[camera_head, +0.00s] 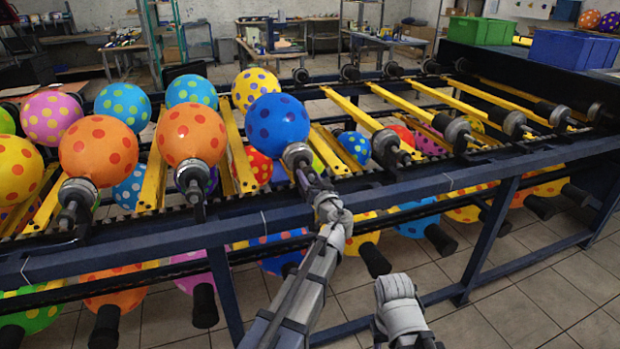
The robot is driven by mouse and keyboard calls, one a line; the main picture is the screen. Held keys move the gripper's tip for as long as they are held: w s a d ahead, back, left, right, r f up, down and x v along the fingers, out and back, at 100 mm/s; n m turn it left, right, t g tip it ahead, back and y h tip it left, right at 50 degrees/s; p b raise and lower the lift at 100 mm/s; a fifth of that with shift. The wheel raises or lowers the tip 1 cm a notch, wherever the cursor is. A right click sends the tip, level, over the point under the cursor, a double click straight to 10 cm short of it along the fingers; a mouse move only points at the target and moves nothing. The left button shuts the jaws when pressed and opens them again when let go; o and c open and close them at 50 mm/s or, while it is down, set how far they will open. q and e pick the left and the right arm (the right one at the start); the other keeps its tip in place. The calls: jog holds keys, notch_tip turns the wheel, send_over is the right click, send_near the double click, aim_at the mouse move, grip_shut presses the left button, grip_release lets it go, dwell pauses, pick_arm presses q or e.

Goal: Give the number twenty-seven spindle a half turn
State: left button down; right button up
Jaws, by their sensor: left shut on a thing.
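A blue balloon with dark dots (277,124) sits on a spindle (298,155) at the front edge of the rack, left of the picture's middle. My left gripper (308,176) reaches up from below and is shut on the near end of this spindle. The gripper's fingers hide part of the spindle's end. I cannot read any number on the spindles.
An orange balloon (191,135) on its own spindle stands close to the left, with another orange balloon (98,151) beyond it. To the right, bare spindles (386,143) line the rack. The rack's blue front rail (420,189) runs across below the spindles. More balloons hang underneath.

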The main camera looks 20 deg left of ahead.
pick_arm(q)
jog(key=m, duration=0.5)
jog(key=shift+a+m, duration=0.1)
jog(key=shift+m, duration=0.2)
jog(key=m, duration=0.5)
jog(key=shift+r+m, duration=0.15)
jog(key=shift+m, duration=0.45)
jog(key=shift+c, duration=1.3)
grip_release()
jog(key=shift+s, duration=0.1)
jog(key=v, duration=0.7)
jog(key=shift+s+d, duration=0.25)
jog(key=shift+s, duration=0.05)
